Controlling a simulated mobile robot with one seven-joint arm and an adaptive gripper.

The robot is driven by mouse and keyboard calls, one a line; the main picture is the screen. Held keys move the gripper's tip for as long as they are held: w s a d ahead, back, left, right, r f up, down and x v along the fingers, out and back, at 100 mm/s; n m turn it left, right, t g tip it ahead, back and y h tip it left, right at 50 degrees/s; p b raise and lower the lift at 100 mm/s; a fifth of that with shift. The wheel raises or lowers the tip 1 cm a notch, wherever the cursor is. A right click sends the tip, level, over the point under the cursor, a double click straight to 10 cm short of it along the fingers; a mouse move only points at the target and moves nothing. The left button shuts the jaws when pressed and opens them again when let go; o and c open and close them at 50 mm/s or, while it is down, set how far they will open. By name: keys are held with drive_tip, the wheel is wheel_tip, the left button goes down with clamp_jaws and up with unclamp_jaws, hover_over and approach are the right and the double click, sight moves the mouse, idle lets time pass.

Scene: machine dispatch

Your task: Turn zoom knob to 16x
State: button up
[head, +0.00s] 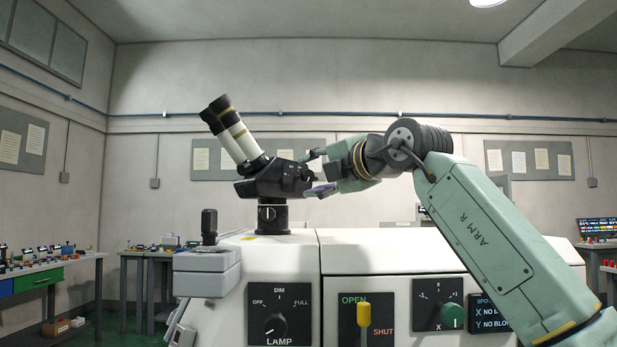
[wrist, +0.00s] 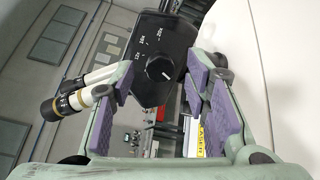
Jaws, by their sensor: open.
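The zoom knob (wrist: 160,68) is a dark faceted knob on a black plate on the side of the microscope head (head: 270,178). Small white marks and figures (wrist: 144,43) ring part of the knob, too small to read surely. A short white line shows on the knob's face, toward its lower right in the wrist view. My gripper (head: 316,173) is open, its purple-padded fingers spread at the right of the microscope head. In the wrist view the knob lies between the open fingers (wrist: 165,78) and ahead of them, with no contact visible.
White eyepieces (head: 229,130) rise from the left of the head. Below, the white machine housing (head: 390,247) carries a LAMP dial (head: 277,322), a yellow OPEN/SHUT lever (head: 363,318) and a green knob (head: 452,315). Side tables with small items stand at left.

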drive_tip(key=v, duration=0.9)
drive_tip(key=shift+s+d, duration=0.2)
drive_tip(key=shift+s, duration=0.05)
drive_tip(key=shift+f, duration=0.1)
